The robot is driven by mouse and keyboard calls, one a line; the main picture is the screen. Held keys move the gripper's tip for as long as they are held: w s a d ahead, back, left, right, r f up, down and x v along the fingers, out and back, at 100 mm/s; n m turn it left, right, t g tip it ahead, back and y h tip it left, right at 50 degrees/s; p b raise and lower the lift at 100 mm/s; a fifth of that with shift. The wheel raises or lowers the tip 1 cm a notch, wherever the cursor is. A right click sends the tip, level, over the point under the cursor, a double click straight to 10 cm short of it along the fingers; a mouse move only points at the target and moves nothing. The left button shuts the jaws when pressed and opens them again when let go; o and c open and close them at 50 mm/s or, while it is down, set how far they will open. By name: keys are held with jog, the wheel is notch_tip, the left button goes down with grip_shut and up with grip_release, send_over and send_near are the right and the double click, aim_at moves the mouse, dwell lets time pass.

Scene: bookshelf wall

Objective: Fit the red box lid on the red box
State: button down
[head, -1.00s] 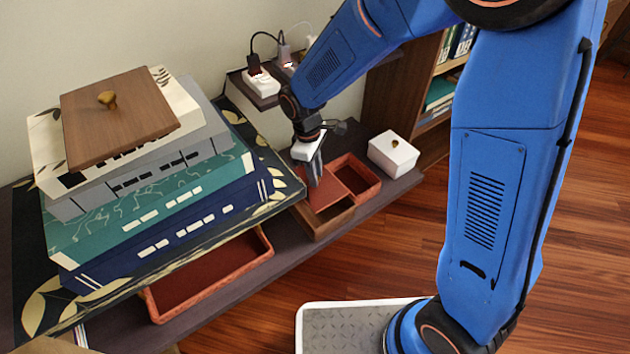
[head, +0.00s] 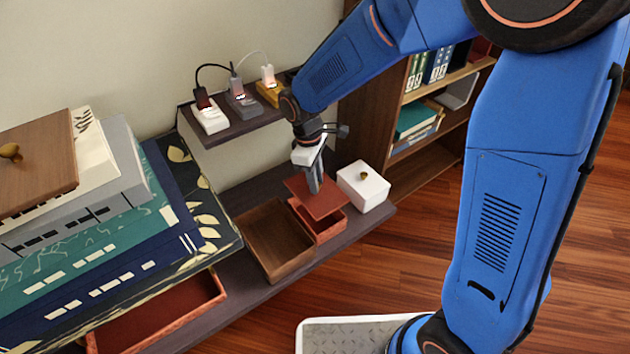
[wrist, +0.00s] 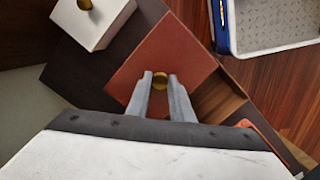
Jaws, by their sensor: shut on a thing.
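My gripper (head: 315,188) is shut on the gold knob (wrist: 160,79) of the red box lid (head: 319,202). The flat square lid also shows in the wrist view (wrist: 150,62), where it fills the middle, in front of the fingers. In the head view the lid hangs over the open red box (head: 328,234), covering much of its opening. The box's front walls and part of its inside show below the lid's near edge, so the lid looks raised above it. The lid hides the red box in the wrist view.
An open brown wooden box (head: 262,248) stands just left of the red box, and a lidded white box (head: 364,190) just right. A larger red tray (head: 150,330) sits under stacked books. A small shelf (head: 235,128) with chargers is behind.

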aim_at(316, 198)
jog(key=shift+f, duration=0.1)
jog(key=shift+f, duration=2.8)
jog(key=shift+f, duration=1.05)
jog(key=c, duration=1.5)
grip_release()
jog(key=r, duration=0.5)
jog(key=a+r, duration=0.1)
jog(key=r, duration=0.5)
jog(key=a+r, duration=0.1)
jog(key=r, duration=0.5)
jog(key=shift+w+r, duration=0.15)
jog(key=shift+w, duration=0.2)
